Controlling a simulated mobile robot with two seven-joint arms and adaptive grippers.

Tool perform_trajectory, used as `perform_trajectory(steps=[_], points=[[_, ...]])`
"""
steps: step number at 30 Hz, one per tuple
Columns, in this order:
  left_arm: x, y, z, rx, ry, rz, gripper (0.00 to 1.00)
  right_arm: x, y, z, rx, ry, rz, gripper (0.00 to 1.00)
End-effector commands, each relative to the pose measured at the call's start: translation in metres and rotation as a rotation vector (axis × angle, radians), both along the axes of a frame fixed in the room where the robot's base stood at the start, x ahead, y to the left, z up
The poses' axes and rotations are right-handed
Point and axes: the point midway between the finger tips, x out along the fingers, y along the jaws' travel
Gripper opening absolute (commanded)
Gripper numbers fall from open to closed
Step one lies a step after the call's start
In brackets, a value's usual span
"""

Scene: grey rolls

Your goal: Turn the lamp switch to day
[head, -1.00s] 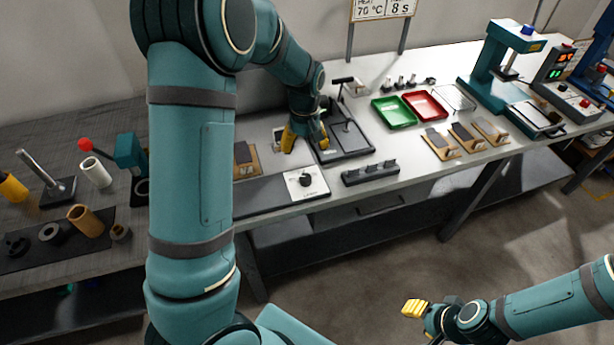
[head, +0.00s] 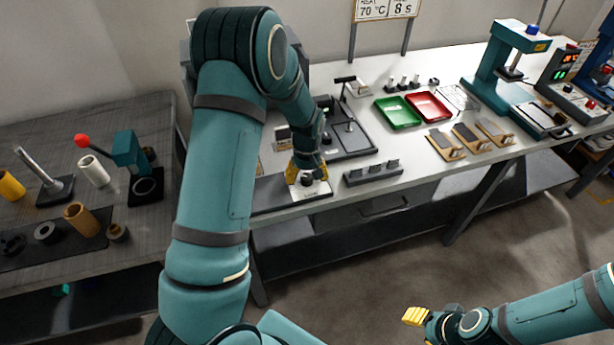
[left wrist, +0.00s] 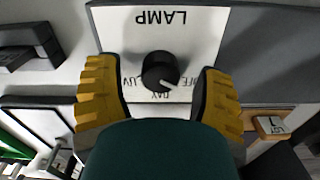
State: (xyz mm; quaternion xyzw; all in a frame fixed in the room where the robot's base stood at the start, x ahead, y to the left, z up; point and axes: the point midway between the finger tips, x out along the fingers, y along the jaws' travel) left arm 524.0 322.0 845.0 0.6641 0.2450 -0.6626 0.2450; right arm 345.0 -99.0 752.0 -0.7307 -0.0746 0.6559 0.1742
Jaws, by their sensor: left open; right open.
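The lamp switch is a round black knob (left wrist: 159,71) on a white plate (left wrist: 115,30) marked LAMP, upside down in the left wrist view. Labels UV, DAY and OFF run along the knob's lower side; its white pointer line points down-right, towards OFF. In the head view the plate (head: 318,190) lies at the bench's front edge. My left gripper (left wrist: 157,78) is open, its yellow fingers on either side of the knob with gaps between. It also shows over the plate in the head view (head: 307,175). My right gripper (head: 418,316) is open and empty, away from the bench at lower right.
A dark block with pegs (head: 373,173) stands right of the plate. A black tray fixture (head: 352,138) lies behind it. Green (head: 398,113) and red (head: 428,106) trays are further right.

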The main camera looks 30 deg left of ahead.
Motion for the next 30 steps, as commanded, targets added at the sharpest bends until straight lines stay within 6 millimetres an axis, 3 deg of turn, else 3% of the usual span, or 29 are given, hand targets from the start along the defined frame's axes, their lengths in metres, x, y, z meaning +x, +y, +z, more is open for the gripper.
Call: perform_trajectory(steps=[3, 9, 20, 30], points=[[0.0, 0.0, 0.0002, 0.0, 0.0, 0.0, 0.7, 0.0001, 0.0, 0.0001, 0.0, 0.0, 0.0, 0.47], [-0.0001, -0.0001, 0.0002, 0.0, 0.0, 0.0, 0.0, 0.0002, -0.0001, 0.0001, 0.0, 0.0, 0.0, 0.47], [-0.0003, 0.0, 0.0, 0.0, 0.001, -0.037, 0.0, 0.0001, 0.0, 0.0002, 0.0, 0.0, 0.0, 0.47], [-0.0006, -0.0005, -0.0006, -0.001, 0.002, -0.252, 0.0, -0.0001, 0.0, 0.0011, 0.0, 0.0, 0.0, 0.47]])
